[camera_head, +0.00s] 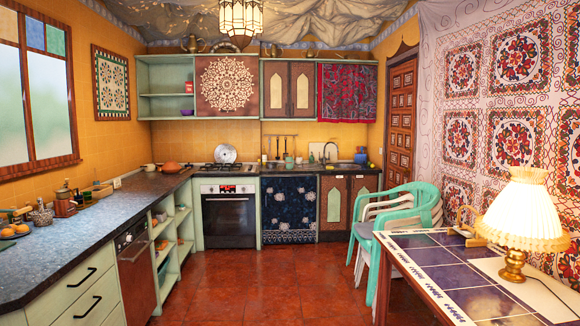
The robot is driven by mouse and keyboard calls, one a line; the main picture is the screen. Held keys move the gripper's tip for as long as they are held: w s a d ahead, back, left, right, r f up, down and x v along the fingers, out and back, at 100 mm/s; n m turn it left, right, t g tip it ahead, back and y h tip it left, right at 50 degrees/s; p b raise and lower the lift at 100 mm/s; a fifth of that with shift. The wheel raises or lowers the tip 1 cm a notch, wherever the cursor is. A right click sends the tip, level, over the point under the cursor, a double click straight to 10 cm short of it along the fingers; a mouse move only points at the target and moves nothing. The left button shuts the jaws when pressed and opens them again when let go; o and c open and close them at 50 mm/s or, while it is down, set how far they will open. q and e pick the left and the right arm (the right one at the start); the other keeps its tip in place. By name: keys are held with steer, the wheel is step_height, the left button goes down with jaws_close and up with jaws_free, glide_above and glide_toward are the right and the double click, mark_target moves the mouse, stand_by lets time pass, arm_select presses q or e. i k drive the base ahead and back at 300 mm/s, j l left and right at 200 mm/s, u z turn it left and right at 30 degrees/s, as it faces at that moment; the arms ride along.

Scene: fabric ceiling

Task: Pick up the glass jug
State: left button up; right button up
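I cannot make out a glass jug for certain in the head view. Small vessels stand on the left countertop (110,215), among them a patterned pot (41,216) and a brownish jar (65,203). Several small items stand on the back counter between the stove and the sink, too small to identify. Neither of my grippers is in view.
Red tiled floor (265,285) is clear in the middle. Stacked green and white plastic chairs (400,212) stand at the right, behind a blue-tiled table (440,262) with a lit lamp (525,212). An oven (229,215) is at the back; oranges (15,231) lie at the left.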

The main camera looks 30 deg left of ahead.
mark_target(289, 161)
steer(key=i+j+u, duration=0.6)
steer(key=i, duration=0.35)
steer(key=i+j+u, duration=0.3)
steer(key=i, duration=0.2)
steer(key=i+u, duration=0.3)
steer(key=i, duration=3.85)
steer(key=i+z, duration=0.1)
steer(key=i, duration=1.75)
steer(key=j, duration=0.1)
